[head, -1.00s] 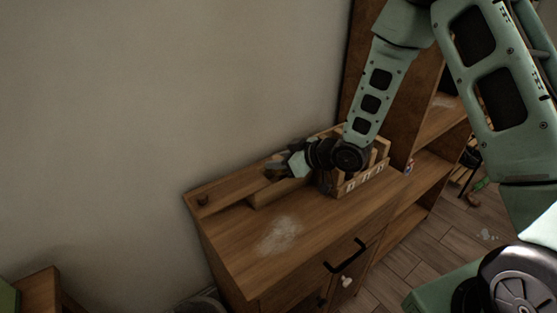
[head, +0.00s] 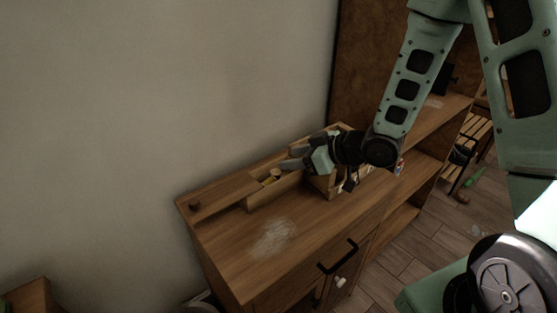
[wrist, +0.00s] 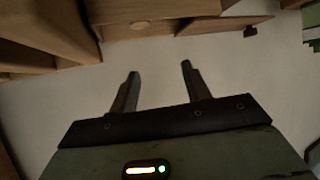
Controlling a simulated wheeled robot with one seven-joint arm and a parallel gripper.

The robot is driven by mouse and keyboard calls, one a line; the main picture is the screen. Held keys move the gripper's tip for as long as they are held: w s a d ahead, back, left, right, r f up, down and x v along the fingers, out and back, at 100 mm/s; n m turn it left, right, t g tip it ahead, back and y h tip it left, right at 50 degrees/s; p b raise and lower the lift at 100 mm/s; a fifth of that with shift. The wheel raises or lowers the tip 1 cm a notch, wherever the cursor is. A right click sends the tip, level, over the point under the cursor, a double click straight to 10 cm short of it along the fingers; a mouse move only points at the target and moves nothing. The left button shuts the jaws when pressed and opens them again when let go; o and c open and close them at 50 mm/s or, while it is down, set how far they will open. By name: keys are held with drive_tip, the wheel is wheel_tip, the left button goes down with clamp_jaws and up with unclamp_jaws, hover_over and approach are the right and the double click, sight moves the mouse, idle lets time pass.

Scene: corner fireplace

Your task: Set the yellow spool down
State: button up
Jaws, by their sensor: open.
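My gripper (head: 289,158) is open above the right end of a long, narrow wooden box on the cabinet. In the wrist view, nothing is between its two spread fingers (wrist: 159,72). The open part of the narrow box (head: 258,201) holds small tan pieces. One rounded, yellowish-tan piece (head: 276,174), just left of and below my fingertips, may be the yellow spool; it is too small to be sure. It sits apart from my fingers. No spool shows in the wrist view.
The wooden cabinet top (head: 225,240) is clear in front, with a pale worn patch. A slatted wooden crate (head: 328,187) stands under my wrist at the right. The wall is close behind.

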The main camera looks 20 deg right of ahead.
drive_tip(key=s+a+r+g+h, duration=0.2)
drive_tip(key=s+a+g, duration=0.1)
drive_tip(key=s, duration=0.6)
drive_tip(key=s+a+r+g+h, duration=0.3)
drive_tip(key=s, duration=0.6)
drive_tip(key=s+a+r+g+h, duration=0.2)
drive_tip(key=s+a+g, duration=0.1)
drive_tip(key=s, duration=0.6)
drive_tip(key=shift+s+a+r+m, duration=0.15)
drive_tip(key=shift+s+a+m, duration=0.15)
drive_tip(key=shift+a, duration=0.1)
wheel_tip(320, 180, up, 3)
drive_tip(key=p, duration=0.3)
